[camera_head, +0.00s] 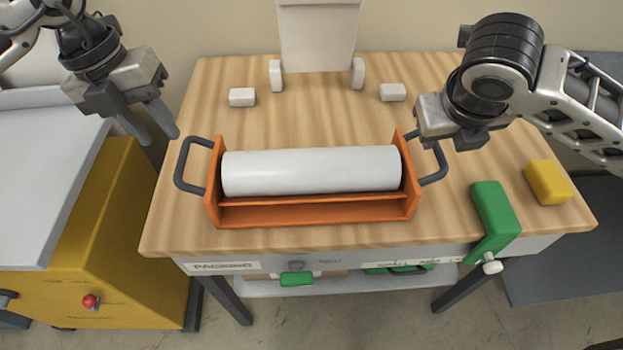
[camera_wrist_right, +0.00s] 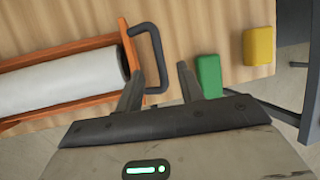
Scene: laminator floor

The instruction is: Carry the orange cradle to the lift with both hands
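The orange cradle (camera_head: 318,214) sits upright on the wooden table, with a white roll (camera_head: 310,171) lying in it. It has a dark handle at each end, the left handle (camera_head: 181,166) and the right handle (camera_head: 441,164). My left gripper (camera_head: 157,136) is open and empty, above and left of the left handle, apart from it. My right gripper (camera_wrist_right: 160,68) is open at the right handle, which shows between or just beyond its fingers in the right wrist view; contact cannot be told. A yellow unit with a grey top (camera_head: 40,150), possibly the lift, stands left of the table.
The wooden table (camera_head: 330,120) carries several small white blocks near its back and a pale upright panel (camera_head: 318,35). A red button (camera_head: 91,301) is on the yellow unit's front.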

